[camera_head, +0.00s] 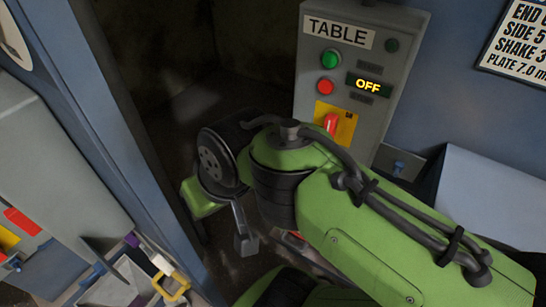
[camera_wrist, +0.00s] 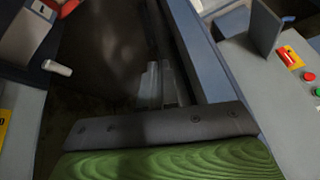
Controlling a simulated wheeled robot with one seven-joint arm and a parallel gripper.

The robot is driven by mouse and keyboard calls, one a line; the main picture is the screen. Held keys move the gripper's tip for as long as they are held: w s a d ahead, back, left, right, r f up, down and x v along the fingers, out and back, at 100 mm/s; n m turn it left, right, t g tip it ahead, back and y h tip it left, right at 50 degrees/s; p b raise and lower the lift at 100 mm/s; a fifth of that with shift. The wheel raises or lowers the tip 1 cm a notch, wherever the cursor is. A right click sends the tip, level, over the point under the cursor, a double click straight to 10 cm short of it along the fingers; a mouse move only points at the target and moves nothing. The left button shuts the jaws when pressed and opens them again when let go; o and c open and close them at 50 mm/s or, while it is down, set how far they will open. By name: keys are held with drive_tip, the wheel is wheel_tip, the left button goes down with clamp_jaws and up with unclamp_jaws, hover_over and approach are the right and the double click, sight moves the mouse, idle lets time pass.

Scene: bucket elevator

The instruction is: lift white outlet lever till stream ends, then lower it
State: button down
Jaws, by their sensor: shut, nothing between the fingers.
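A short white handle (camera_wrist: 57,68), which looks like the white outlet lever, sticks out from the grey machine at the left of the wrist view. A small white piece (camera_head: 162,264) among coloured handles at the lower left of the head view may be the same lever. My gripper (camera_head: 245,243) points down near the middle of the head view, shut and empty, partly hidden by my arm. It is right of the white piece and apart from it. I cannot make out a stream or the outlet.
A grey control box (camera_head: 350,75) marked TABLE shows OFF. A blue post (camera_head: 100,130) stands between my gripper and the left machine. A yellow handle (camera_head: 172,287) is near the white piece.

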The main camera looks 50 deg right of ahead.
drive_tip(key=w+d+f+m+g+h+b, duration=0.1)
drive_tip(key=w+d+f+m+g+b, duration=0.15)
drive_tip(key=d+m, duration=0.45)
drive_tip(key=w+d+f+m+g+h+b, duration=0.1)
drive_tip(key=w+d+f+m+h, duration=0.15)
drive_tip(key=d, duration=0.75)
drive_tip(key=w+d+f+m+g+h+b, duration=0.1)
drive_tip(key=w+d+m, duration=0.3)
drive_tip(key=d, duration=0.5)
drive_tip(key=shift+m, duration=0.35)
drive_tip(key=b+x, duration=0.1)
drive_tip(key=x, duration=0.5)
drive_tip(key=s+b+x, duration=0.1)
drive_tip(key=x, duration=0.2)
drive_tip(key=shift+f+b, duration=0.3)
drive_tip(key=shift+f, duration=0.15)
drive_tip(key=shift+w, duration=0.1)
